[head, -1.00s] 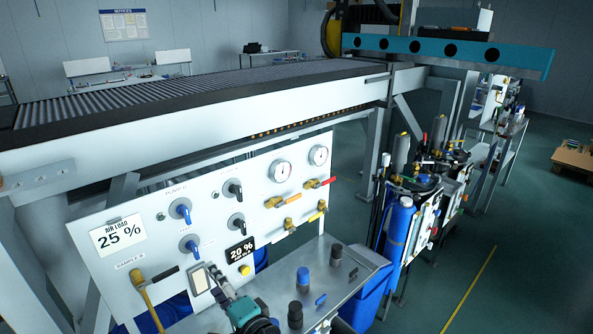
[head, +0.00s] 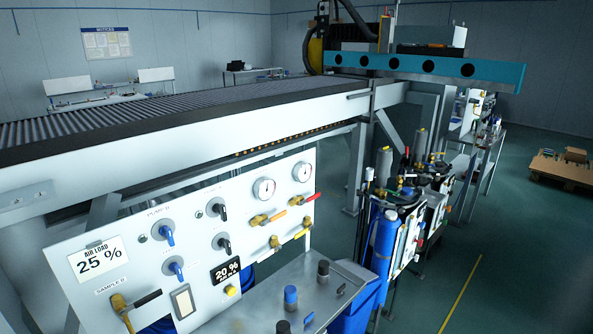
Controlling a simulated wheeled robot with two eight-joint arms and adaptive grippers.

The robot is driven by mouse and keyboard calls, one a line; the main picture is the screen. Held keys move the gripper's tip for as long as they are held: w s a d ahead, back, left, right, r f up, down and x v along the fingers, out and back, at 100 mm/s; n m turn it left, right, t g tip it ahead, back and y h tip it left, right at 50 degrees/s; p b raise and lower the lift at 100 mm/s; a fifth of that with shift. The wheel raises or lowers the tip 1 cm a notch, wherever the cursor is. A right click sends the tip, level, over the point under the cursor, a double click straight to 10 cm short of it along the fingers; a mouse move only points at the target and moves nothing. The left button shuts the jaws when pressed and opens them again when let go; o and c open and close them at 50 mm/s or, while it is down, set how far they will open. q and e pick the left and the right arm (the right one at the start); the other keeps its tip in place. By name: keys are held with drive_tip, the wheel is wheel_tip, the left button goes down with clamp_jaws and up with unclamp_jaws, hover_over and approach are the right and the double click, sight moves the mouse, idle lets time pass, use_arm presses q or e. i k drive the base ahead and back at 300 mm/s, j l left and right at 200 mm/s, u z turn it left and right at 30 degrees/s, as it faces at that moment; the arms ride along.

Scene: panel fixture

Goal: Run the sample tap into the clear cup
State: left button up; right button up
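The brass sample tap (head: 119,303) is at the lower left of the white panel, below the "SAMPLE B" label. Its black lever (head: 148,298) points right and slightly up. The tap's lower end runs down toward the bottom edge of the view. I cannot make out a clear cup in this view. Neither of my grippers shows.
The panel (head: 45,250) carries rotary knobs, gauges, small coloured-lever valves (head: 262,219) and displays reading "25 %" (head: 98,261) and "20 %" (head: 226,271). A metal shelf (head: 262,308) in front holds blue- and black-capped containers (head: 290,297). Blue bins stand by it.

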sight(137, 303)
drive_tip(key=u, duration=1.45)
